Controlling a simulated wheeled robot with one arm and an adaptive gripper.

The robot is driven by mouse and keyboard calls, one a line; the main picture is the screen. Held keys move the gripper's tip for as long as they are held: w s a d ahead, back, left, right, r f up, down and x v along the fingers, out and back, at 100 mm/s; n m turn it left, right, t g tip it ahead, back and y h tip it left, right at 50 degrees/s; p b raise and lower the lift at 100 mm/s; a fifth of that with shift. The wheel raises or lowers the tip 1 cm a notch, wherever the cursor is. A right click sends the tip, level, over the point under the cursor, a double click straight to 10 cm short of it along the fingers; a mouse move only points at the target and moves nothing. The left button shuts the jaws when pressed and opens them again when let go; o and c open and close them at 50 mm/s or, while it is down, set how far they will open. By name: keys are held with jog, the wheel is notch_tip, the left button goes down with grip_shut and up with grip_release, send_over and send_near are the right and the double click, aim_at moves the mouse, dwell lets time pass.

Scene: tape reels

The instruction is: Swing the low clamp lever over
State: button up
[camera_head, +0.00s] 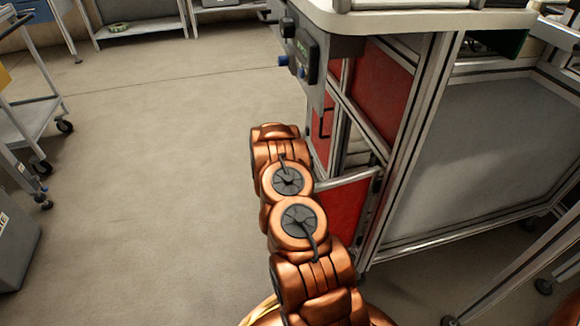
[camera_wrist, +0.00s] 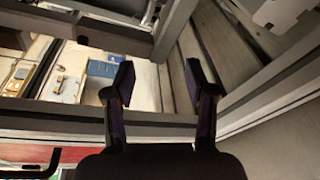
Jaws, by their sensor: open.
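My gripper (camera_wrist: 160,82) is open in the wrist view, with its two dark fingers apart and nothing between them. Grey metal frame bars (camera_wrist: 150,123) show around and behind the fingers. In the head view my gripper is hidden beyond my copper-coloured arm, which reaches towards the machine's left side. I cannot make out the low clamp lever for sure in either view. A thin black handle (camera_head: 325,122) is on the machine's red panelled side, and a black bar (camera_wrist: 30,172) lies by a red strip at the wrist view's lower left.
The machine frame (camera_head: 415,130) with red panels (camera_head: 380,95) stands right of my arm. A grey control box (camera_head: 308,55) juts out under its white top (camera_head: 430,18). An open red panel (camera_head: 345,210) is close beside my arm. Open floor (camera_head: 150,170) lies left; a trolley (camera_head: 25,115) stands farther left.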

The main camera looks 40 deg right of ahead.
jog(key=w+a+r+t+y, duration=0.1)
jog(key=w+a+t, duration=0.3)
jog(key=w, duration=0.5)
jog(key=w+a+r+t+y, duration=0.2)
jog(key=w+a, duration=0.4)
jog(key=w, duration=0.4)
jog(key=shift+w+r+m+t+y, duration=0.2)
jog(key=shift+w+m+t+y, duration=0.15)
jog(key=shift+t+y, duration=0.55)
jog(key=shift+a, duration=0.15)
